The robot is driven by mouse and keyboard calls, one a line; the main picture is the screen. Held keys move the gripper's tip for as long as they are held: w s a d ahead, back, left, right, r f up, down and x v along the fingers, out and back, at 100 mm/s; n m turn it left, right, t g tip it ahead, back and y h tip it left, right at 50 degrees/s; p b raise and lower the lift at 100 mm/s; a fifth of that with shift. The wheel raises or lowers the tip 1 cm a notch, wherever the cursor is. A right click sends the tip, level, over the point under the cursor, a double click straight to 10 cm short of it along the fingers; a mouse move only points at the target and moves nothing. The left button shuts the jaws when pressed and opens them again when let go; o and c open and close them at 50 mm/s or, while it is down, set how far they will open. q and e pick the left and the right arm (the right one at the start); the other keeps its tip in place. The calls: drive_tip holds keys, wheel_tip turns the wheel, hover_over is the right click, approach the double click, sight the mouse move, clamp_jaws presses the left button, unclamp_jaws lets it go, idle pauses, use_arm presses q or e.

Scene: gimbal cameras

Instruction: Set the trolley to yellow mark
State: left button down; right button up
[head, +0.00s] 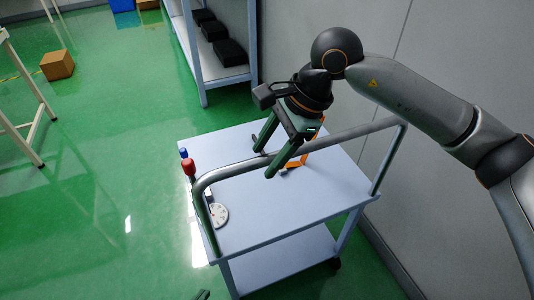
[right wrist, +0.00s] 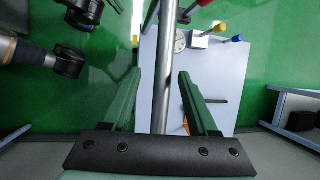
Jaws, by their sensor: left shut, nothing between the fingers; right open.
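The trolley (head: 290,205) is pale blue-grey with two shelves and a grey tubular handle (head: 245,162) at its near side. My right gripper (head: 264,162) is open at the handle. In the right wrist view the handle bar (right wrist: 167,70) runs between the two green fingers (right wrist: 160,78), with gaps showing beside it. My left gripper (head: 203,295) shows only as a small tip at the bottom edge of the head view, apart from the trolley. A yellow line (head: 10,78) lies on the floor at far left; I cannot tell whether it is the yellow mark.
On the trolley top lie a round pale disc (head: 219,215) and an orange item (head: 318,157). Red (head: 188,167) and blue (head: 183,153) knobs stand at its left edge. A grey wall is close on the right. A shelf rack (head: 205,65) stands behind.

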drive_tip(key=v, duration=1.2)
